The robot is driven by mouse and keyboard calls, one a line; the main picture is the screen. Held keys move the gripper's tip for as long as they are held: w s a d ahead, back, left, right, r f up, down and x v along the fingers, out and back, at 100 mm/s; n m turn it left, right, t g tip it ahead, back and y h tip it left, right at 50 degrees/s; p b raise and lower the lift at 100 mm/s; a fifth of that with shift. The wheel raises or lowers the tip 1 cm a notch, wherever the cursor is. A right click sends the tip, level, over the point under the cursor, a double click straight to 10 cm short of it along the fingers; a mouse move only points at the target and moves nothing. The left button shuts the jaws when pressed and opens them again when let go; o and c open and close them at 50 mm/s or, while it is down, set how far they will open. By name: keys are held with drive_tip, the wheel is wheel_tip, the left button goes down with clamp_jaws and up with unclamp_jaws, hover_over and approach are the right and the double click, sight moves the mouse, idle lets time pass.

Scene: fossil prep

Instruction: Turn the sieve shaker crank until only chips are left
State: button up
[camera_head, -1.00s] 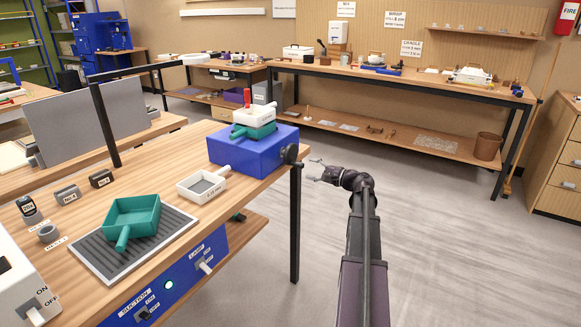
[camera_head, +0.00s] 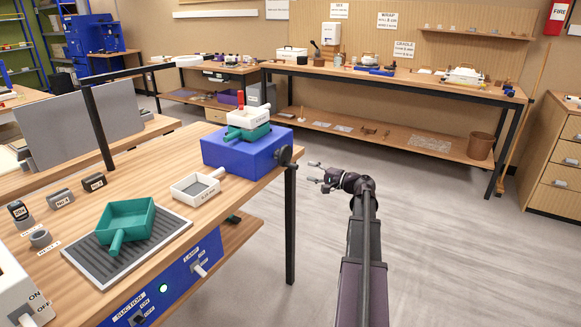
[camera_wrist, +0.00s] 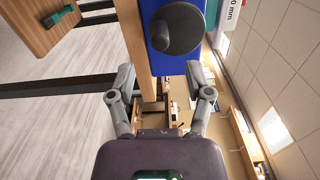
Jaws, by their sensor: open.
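The sieve shaker is a blue box (camera_head: 240,155) at the bench's right end. A green sieve (camera_head: 250,132) and a white sieve (camera_head: 243,118) are stacked on it, with a red upright piece on top. The dark crank (camera_head: 284,155) is on the box's right side and shows as a round black knob in the wrist view (camera_wrist: 176,28). My gripper (camera_head: 314,171) is open and empty, in the air to the right of the crank and apart from it. In the wrist view its fingers (camera_wrist: 160,85) are spread below the knob. The sieves' contents cannot be seen.
A white-framed sieve (camera_head: 196,187) lies on the bench before the shaker. A green scoop-like tray (camera_head: 125,218) sits on a ribbed grey mat (camera_head: 80,262). A black bench leg (camera_head: 290,225) stands below the crank. The floor to the right is open.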

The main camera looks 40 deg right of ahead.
sight(298, 167)
drive_tip(key=s+n, duration=0.1)
drive_tip(key=n, duration=0.5)
drive_tip(key=s+d+n, duration=0.1)
drive_tip(key=s+n, duration=0.1)
drive_tip(key=n, duration=0.4)
drive_tip(key=s+d+n, duration=0.1)
drive_tip(key=n, duration=0.5)
drive_tip(key=shift+s, duration=0.4)
drive_tip(key=x, duration=1.4)
drive_tip(key=shift+s, duration=0.1)
clamp_jaws()
